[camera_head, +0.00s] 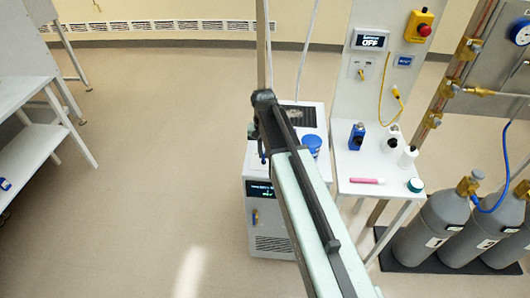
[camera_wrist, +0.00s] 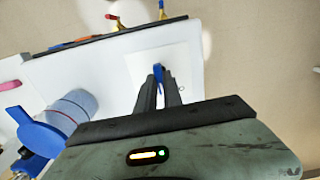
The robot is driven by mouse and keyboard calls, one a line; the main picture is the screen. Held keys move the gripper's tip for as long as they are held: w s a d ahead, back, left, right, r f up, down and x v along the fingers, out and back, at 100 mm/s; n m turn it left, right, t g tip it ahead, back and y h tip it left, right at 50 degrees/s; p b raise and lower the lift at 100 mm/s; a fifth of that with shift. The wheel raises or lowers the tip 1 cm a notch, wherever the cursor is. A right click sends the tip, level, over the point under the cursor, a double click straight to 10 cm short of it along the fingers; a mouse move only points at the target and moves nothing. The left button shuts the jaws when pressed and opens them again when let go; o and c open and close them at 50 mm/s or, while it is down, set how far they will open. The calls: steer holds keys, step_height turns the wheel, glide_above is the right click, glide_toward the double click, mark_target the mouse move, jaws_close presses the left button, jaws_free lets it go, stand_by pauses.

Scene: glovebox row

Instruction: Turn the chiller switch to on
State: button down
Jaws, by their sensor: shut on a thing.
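The chiller (camera_head: 262,220) is a white box on the floor with a dark lit display and a grille on its front. My gripper (camera_wrist: 159,82) is over the chiller's top, pointing down. Its two dark fingers are shut on a small blue handle, which I take as the chiller switch (camera_wrist: 158,71). The handle stands on a pale square plate (camera_wrist: 182,62) on the white top. The fingers hide part of the handle, so its exact angle is unclear. In the head view my arm covers part of the chiller.
A blue-lidded container (camera_head: 311,145) stands on the chiller beside my gripper. A white table (camera_head: 385,165) to the right holds bottles and a pink marker (camera_head: 366,181). Gas cylinders (camera_head: 430,225) stand farther right. A panel sign (camera_head: 370,40) reads OFF.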

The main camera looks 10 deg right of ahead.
stand_by(0.3)
steer(key=c, duration=1.5)
jaws_free()
step_height(320, 180, up, 8)
steer(key=p, duration=0.8)
steer(key=shift+f, duration=0.2)
